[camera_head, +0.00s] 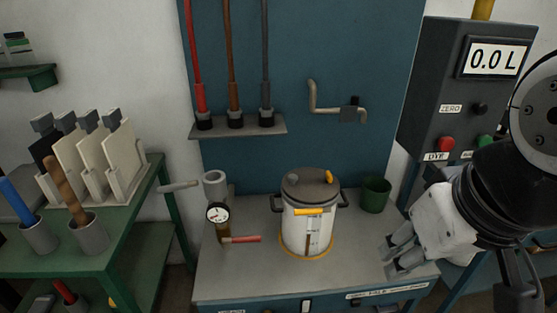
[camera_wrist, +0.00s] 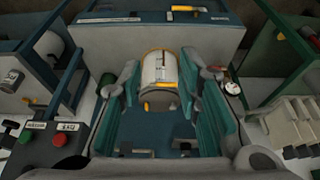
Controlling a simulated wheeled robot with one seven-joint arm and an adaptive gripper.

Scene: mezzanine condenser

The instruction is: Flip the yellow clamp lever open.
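The yellow clamp lever (camera_head: 308,211) lies level across the upper front of a white canister (camera_head: 296,232), just below its dark lid (camera_head: 310,188). In the wrist view the canister (camera_wrist: 156,68) shows beyond and between my fingers, with a yellow bar (camera_wrist: 158,85) that looks like the lever. My gripper (camera_head: 389,257) is right of the canister and in front of it, apart from it, pointing left in the head view. Its fingers stand apart in the wrist view with nothing held.
The canister stands in a yellow ring on a grey bench (camera_head: 250,280). A gauge (camera_head: 217,212) with a red handle (camera_head: 241,239) is on its left, a green cup (camera_head: 375,194) behind right. A bent pipe (camera_head: 325,110) is on the wall. A readout box (camera_head: 465,90) stands right.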

